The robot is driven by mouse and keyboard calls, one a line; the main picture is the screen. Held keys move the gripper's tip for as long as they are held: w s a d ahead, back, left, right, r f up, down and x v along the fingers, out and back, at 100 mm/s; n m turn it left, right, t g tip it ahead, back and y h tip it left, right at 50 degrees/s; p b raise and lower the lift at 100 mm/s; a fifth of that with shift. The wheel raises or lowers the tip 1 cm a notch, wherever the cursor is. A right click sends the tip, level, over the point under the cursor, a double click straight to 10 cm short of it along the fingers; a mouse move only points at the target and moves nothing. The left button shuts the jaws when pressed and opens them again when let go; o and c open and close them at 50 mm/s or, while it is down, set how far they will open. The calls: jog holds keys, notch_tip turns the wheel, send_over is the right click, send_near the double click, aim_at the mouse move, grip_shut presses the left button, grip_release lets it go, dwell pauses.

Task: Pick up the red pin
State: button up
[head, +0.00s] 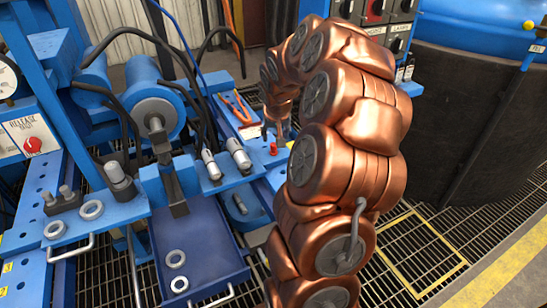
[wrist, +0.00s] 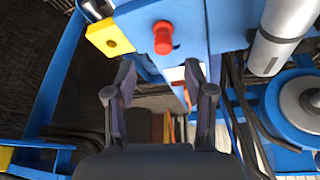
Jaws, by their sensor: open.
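The red pin (head: 273,149) stands on a blue bench surface, just left of my copper arm in the head view. In the wrist view the red pin (wrist: 162,38) shows as a short red cylinder with a wider collar, standing on a blue plate. My gripper (wrist: 160,80) is open and empty, its two dark fingers apart. In the wrist view the pin lies beyond the fingertips, roughly in line with the gap between them and not touched. In the head view my arm hides most of the gripper.
A yellow block (wrist: 109,37) sits left of the pin, and a silver cylinder (wrist: 278,38) to its right. Orange-handled tools (head: 236,106) lie on the bench behind the pin. Silver cylinders (head: 238,153) stand left of it. A large dark tank (head: 465,125) is at right.

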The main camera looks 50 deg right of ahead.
aim_at(274, 144)
jog(key=shift+a+b+x, duration=0.1)
jog(key=shift+b+x, duration=0.3)
jog(key=shift+x, duration=1.35)
jog(key=shift+a+b+x, duration=0.15)
jog(key=shift+b+x, duration=0.2)
jog(key=shift+x, duration=1.4)
grip_shut()
